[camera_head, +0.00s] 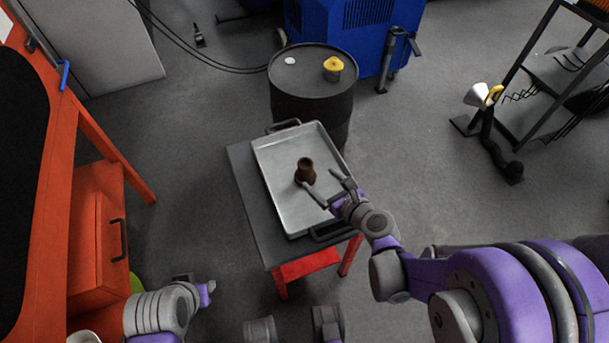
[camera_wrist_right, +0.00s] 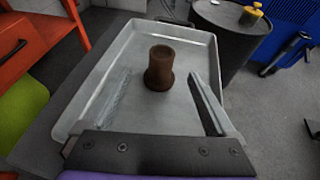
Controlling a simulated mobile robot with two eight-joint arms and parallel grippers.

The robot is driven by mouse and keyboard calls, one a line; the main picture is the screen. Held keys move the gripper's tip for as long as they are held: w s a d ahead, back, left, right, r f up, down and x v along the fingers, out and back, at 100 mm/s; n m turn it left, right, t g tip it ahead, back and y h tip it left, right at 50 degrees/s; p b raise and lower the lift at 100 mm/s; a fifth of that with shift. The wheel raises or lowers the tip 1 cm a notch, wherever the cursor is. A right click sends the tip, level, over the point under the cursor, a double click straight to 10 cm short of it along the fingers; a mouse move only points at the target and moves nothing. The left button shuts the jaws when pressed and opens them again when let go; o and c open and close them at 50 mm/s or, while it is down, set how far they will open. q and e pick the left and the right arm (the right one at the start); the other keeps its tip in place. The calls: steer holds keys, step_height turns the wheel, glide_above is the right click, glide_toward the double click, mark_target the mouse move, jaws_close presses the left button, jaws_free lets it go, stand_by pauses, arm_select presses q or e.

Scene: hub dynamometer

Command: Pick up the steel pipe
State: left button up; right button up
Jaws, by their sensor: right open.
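The steel pipe (camera_head: 305,170) is a short, rusty-brown piece with a flared end. It stands upright in a grey metal tray (camera_head: 277,194) on a small table. It also shows in the right wrist view (camera_wrist_right: 159,68), centred between the finger lines. My right gripper (camera_head: 321,180) is open, with one finger on each side of the pipe's line; its fingers also show in the right wrist view (camera_wrist_right: 161,84). I cannot tell how far the tips are above the tray. My left gripper (camera_head: 205,292) is low at the bottom left, away from the tray; its jaws are unclear.
A black drum (camera_head: 311,95) with a yellow-topped item (camera_head: 333,67) stands just behind the tray. A blue machine (camera_head: 350,35) is behind it. An orange workbench (camera_head: 98,235) is on the left. A dark shelf rack (camera_head: 560,75) is at right. Floor between is mostly clear.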

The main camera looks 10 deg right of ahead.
mark_target(307, 165)
steer(key=x, duration=0.3)
steer(key=b+x, duration=0.1)
steer(key=x, duration=0.6)
steer(key=shift+w+r, duration=0.2)
steer(key=shift+w, duration=0.05)
steer(key=shift+d, duration=0.1)
jaws_close()
